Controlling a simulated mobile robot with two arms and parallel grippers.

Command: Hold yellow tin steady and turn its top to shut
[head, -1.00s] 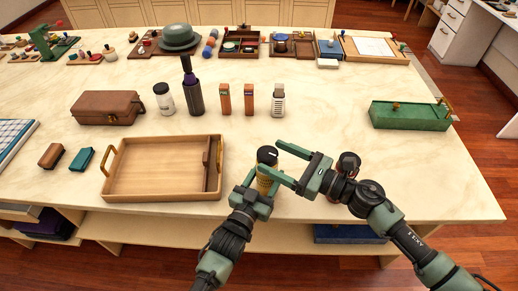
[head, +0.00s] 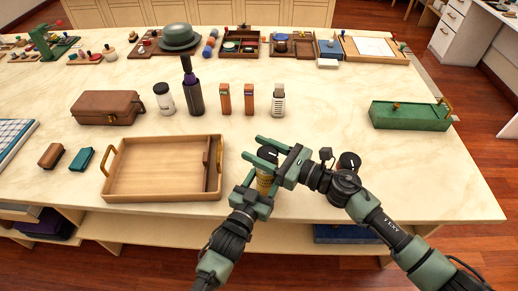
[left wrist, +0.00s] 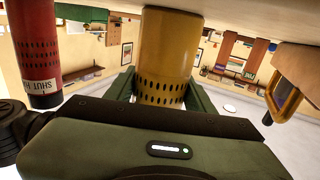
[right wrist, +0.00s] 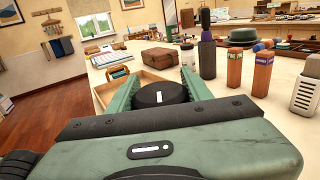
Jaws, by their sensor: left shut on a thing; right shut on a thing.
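The yellow tin (head: 264,181) stands upright near the table's front edge, just right of the wooden tray. It has holes round its body, seen in the left wrist view (left wrist: 168,55). Its black top (head: 268,155) carries a white mark, clear in the right wrist view (right wrist: 162,95). My left gripper (head: 259,192) is shut on the tin's body from the front. My right gripper (head: 265,150) comes from the right, with its fingers shut on either side of the top. The fingers partly hide the top in the head view.
A red tin (left wrist: 33,45) marked SHUT stands beside the yellow one; its black top (head: 349,160) shows behind my right arm. The wooden tray (head: 112,187) is close on the left. Bottles and small boxes stand behind. A green box (head: 408,116) is at right.

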